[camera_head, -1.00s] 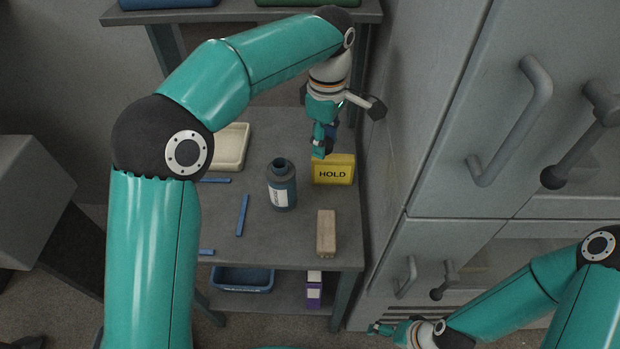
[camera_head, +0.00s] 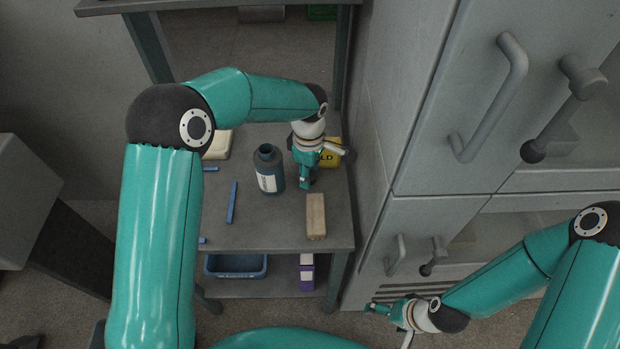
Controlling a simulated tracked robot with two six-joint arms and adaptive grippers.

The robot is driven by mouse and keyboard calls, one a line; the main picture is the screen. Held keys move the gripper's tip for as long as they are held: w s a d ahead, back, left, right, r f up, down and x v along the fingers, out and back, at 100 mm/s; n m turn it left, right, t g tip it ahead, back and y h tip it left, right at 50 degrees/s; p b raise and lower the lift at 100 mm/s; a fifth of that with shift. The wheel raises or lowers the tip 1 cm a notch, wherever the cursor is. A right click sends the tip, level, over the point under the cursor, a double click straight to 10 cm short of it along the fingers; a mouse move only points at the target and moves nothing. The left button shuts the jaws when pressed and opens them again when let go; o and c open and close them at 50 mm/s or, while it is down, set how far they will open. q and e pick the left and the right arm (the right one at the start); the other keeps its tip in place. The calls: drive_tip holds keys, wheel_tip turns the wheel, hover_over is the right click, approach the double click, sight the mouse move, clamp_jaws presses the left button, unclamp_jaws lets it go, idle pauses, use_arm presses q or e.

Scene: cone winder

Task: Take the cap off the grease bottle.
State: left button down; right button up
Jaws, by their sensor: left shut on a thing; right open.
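The grease bottle (camera_head: 269,170), dark blue-grey with a white label, stands upright on the grey table. Its neck shows a dark round top with no cap on it. My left gripper (camera_head: 305,184) points down just to the right of the bottle, apart from it. It is shut on a small dark thing, which looks like the cap but is mostly hidden by the fingers. My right gripper (camera_head: 375,308) is open and empty, low in front of the grey cabinet, well away from the bottle.
A yellow sign block (camera_head: 331,152) stands behind my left gripper, partly covered. A tan block (camera_head: 316,216) lies in front of it. Blue strips (camera_head: 232,202) and a cream tray (camera_head: 217,146) are to the left. A blue bin (camera_head: 236,265) sits on the lower shelf. The cabinet (camera_head: 375,170) bounds the right.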

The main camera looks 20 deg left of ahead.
use_arm(q)
wheel_tip(320, 180, down, 3)
idle(0.3)
drive_tip(key=shift+f, duration=0.15)
drive_tip(key=c, duration=1)
unclamp_jaws()
drive_tip(key=shift+o, duration=0.2)
drive_tip(key=shift+r, duration=0.2)
